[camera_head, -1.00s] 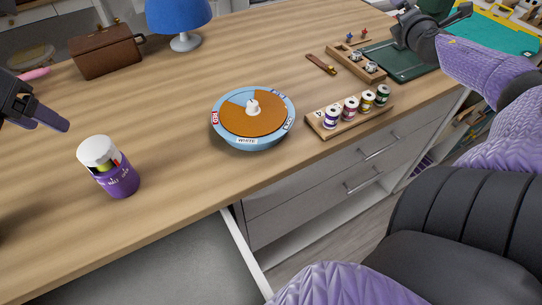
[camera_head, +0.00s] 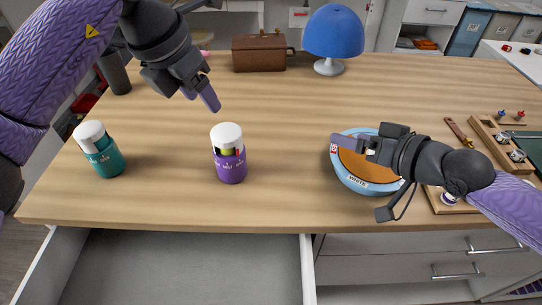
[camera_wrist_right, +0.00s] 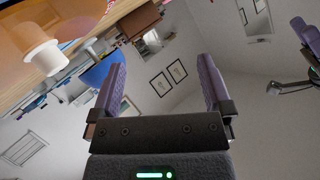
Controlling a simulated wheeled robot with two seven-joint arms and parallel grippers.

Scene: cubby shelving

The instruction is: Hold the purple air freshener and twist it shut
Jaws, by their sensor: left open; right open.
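The purple air freshener (camera_head: 231,168) stands upright on the wooden table, with a white cap (camera_head: 227,136) on top. Yellow-green and dark parts show in the gap between the cap and the purple base. My left gripper (camera_head: 208,97) is open and empty, above and slightly left of the air freshener, not touching it. My right gripper (camera_head: 347,143) is open and right of the air freshener, in front of the round blue-rimmed dish in the head view. In the right wrist view its two purple fingers (camera_wrist_right: 162,85) are wide apart with nothing between them.
A teal air freshener (camera_head: 104,158) stands to the left. The blue-rimmed dish (camera_head: 363,187) is partly hidden by my right gripper. A brown case (camera_head: 259,54) and a blue lamp (camera_head: 334,34) stand at the back. An open drawer (camera_head: 185,270) lies below the table's front edge.

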